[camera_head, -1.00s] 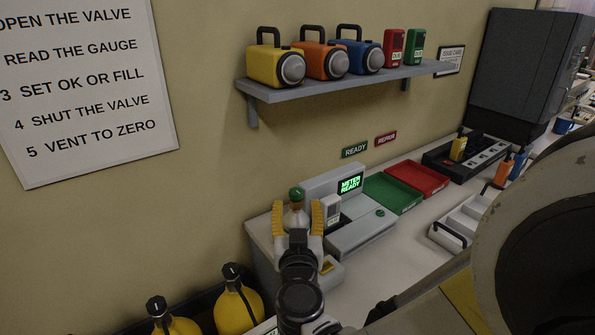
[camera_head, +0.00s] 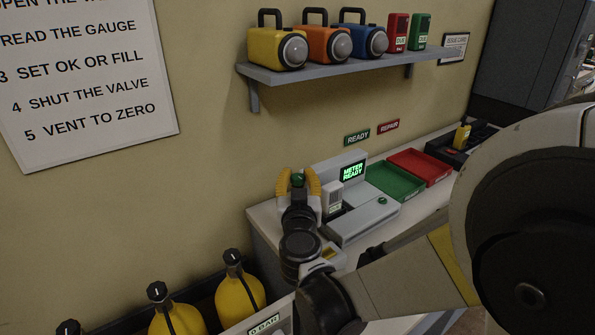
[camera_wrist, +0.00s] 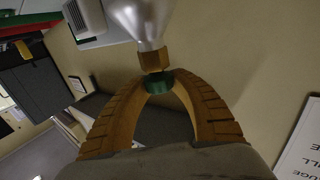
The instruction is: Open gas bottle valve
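A silver bottle (camera_wrist: 143,18) with a brass neck (camera_wrist: 153,60) and a green valve knob (camera_wrist: 158,83) shows at the top of the wrist view. My gripper (camera_wrist: 160,80) has its two ribbed yellow fingers curved in, their tips against the sides of the knob. In the head view the green knob (camera_head: 298,179) sits between my fingers, next to the grey meter station; the bottle's body is mostly hidden there. The station's screen (camera_head: 353,172) reads METER READY.
Yellow bottles (camera_head: 239,298) with black knobs stand at lower left. A green tray (camera_head: 396,181) and a red tray (camera_head: 420,166) lie right of the station. A wall shelf (camera_head: 330,73) holds several devices above. My arm covers the lower right.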

